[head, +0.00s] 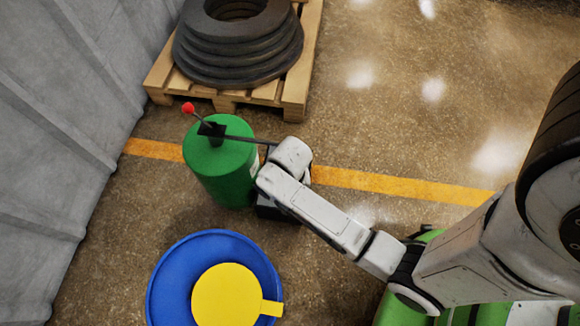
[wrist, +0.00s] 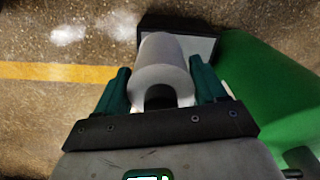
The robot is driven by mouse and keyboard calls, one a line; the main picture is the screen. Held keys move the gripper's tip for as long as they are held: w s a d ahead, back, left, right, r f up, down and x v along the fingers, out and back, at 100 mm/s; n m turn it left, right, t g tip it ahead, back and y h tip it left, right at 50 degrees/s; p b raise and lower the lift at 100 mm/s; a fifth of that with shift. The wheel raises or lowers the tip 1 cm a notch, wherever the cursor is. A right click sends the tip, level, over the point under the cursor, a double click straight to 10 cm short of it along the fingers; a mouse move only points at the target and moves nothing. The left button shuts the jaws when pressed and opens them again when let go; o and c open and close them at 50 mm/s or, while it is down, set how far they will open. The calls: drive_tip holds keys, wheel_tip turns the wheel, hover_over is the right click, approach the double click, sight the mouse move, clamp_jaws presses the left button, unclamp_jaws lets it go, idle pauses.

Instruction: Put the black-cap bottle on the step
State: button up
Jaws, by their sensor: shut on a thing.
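In the wrist view my gripper (wrist: 158,72) is shut on the bottle (wrist: 160,55), a pale grey-white cylinder seen almost end-on. A dark round part, apparently its black cap, shows at the end nearest the camera. The step (wrist: 202,48), a low block with a grey top and dark edges, lies just beyond the bottle, beside the green cylinder. Whether the bottle touches the step I cannot tell. In the head view a dark block that looks like the step (head: 272,210) shows partly under my arm; the bottle and fingers are hidden there.
A green cylinder (head: 222,165) with a red-knobbed lever stands close left of my wrist. A pallet (head: 294,98) with stacked black rings is behind. A blue round container (head: 165,280) with a yellow disc is in front. Open floor lies right of the pallet.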

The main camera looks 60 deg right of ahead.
drive_tip(key=w+d+f+b, duration=0.1)
drive_tip(key=f+b, duration=0.1)
drive_tip(key=f, duration=0.1)
drive_tip(key=w+d+f+b, duration=0.1)
drive_tip(key=d+f+b, duration=0.1)
drive_tip(key=f, duration=0.1)
drive_tip(key=w+d+f+b, duration=0.1)
drive_tip(key=d+f+b, duration=0.1)
drive_tip(key=f, duration=0.1)
drive_tip(key=shift+d+f, duration=0.15)
drive_tip(key=shift+f, duration=0.15)
drive_tip(key=o, duration=1.3)
drive_tip(key=shift+f, duration=0.1)
drive_tip(key=shift+c, duration=0.2)
